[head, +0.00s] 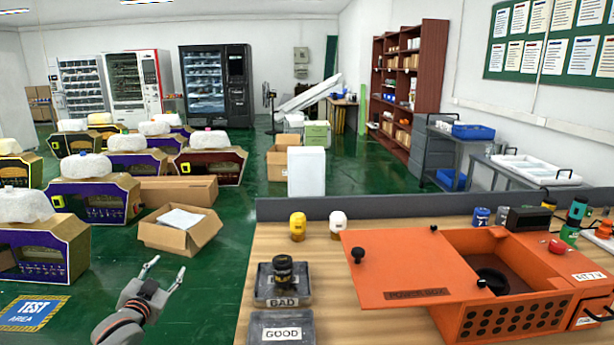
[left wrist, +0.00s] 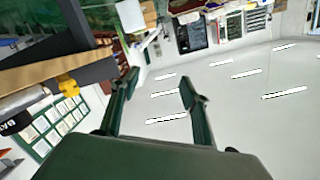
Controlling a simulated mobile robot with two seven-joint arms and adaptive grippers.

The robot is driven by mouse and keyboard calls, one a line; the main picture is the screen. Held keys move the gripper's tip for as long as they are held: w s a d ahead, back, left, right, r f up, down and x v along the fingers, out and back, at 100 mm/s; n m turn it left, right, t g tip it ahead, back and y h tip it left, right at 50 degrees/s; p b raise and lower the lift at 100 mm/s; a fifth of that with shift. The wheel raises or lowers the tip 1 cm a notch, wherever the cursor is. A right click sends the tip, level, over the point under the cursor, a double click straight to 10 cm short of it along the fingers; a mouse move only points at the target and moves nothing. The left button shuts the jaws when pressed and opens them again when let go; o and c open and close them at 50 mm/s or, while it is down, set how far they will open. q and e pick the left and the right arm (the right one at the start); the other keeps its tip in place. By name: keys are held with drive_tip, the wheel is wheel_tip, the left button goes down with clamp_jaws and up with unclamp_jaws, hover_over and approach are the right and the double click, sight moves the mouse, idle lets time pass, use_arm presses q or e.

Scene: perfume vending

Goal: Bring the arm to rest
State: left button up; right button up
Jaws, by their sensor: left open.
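My left gripper (head: 163,276) is at the lower left of the head view, left of the wooden table (head: 250,260) and over the green floor. Its two fingers are spread and nothing is between them. In the left wrist view the open fingers (left wrist: 158,85) point toward the ceiling and far wall, with empty space between them. My right gripper is not in view.
The table holds an orange power box (head: 400,280), a black bottle (head: 283,270) on the BAD tray (head: 262,297), and a GOOD tray (head: 260,332). A yellow bottle (head: 298,226) stands behind. An open cardboard box (head: 180,238) lies on the floor near my left gripper.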

use_arm(q)
drive_tip(key=s+d+f+g+h, duration=0.2)
drive_tip(key=s+d+f, duration=0.5)
drive_tip(key=s+f, duration=0.5)
drive_tip(key=s+d+f+g, duration=0.1)
drive_tip(key=s+d+f, duration=0.3)
drive_tip(key=s, duration=0.6)
drive_tip(key=s+d+f+g+h, duration=0.1)
drive_tip(key=s+d+f, duration=0.3)
drive_tip(key=s, duration=0.6)
drive_tip(key=s+d+f+g, duration=0.2)
drive_tip(key=s+d+f, duration=0.2)
drive_tip(key=s, duration=0.5)
drive_tip(key=shift+s+f+n+h, duration=0.3)
drive_tip(key=shift+s+f, duration=0.1)
drive_tip(key=shift+f, duration=0.4)
